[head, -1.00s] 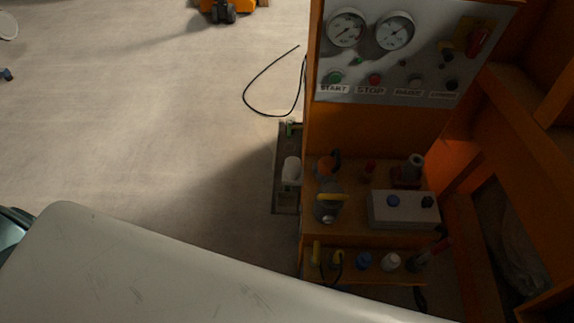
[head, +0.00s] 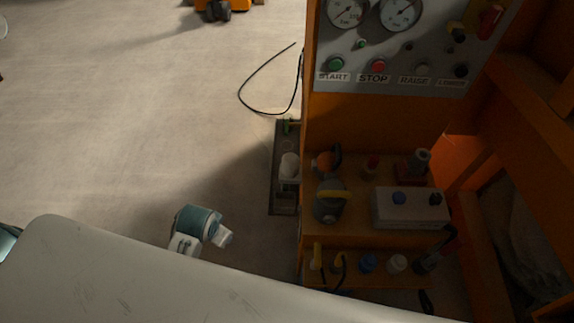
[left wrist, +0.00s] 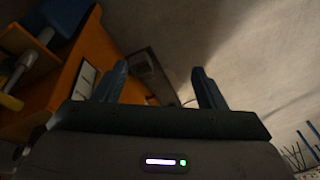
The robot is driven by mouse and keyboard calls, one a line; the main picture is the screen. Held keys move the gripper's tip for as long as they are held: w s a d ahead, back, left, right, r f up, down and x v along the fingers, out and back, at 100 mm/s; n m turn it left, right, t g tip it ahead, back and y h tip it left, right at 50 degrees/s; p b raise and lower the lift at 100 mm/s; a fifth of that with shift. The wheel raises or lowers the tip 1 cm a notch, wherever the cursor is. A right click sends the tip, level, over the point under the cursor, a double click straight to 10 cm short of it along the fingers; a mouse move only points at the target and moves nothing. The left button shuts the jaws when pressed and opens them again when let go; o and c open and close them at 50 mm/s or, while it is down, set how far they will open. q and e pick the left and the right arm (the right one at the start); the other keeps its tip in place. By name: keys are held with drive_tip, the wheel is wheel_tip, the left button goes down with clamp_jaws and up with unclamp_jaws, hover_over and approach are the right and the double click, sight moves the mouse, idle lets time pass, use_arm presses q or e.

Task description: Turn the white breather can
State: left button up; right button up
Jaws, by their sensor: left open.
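The white breather can (head: 289,166) stands on a dark narrow plate (head: 284,205) along the left side of the orange cabinet in the head view. Part of my left arm, teal and pale grey, shows above the large pale surface, left of and nearer than the can, apart from it. My left gripper (left wrist: 160,82) shows in the left wrist view with its two dark fingers spread and nothing between them. I cannot make out the can clearly in that view. My right gripper is not in view.
The orange cabinet (head: 365,117) carries gauges and buttons on its panel (head: 405,72). A black cable (head: 243,95) lies on the floor. The floor left of the plate is clear.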

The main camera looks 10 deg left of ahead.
use_arm(q)
drive_tip(key=w+d+m+g, duration=0.1)
drive_tip(key=w+d+m, duration=0.2)
drive_tip(key=w+m, duration=0.5)
drive_tip(key=w+d+m+g, duration=0.1)
drive_tip(key=w+d+m, duration=0.25)
drive_tip(key=w, duration=0.85)
wheel_tip(320, 180, up, 4)
drive_tip(key=m+h, duration=0.1)
drive_tip(key=m, duration=0.7)
hover_over(291, 163)
drive_tip(key=w, duration=0.2)
drive_tip(key=shift+a+r+g+b, duration=0.2)
drive_tip(key=shift+a+g+b, duration=0.1)
drive_tip(key=shift+g+b, duration=0.1)
wheel_tip(291, 163, down, 11)
drive_tip(key=shift+r, duration=0.15)
drive_tip(key=shift+c, duration=0.3)
drive_tip(key=c, duration=0.7)
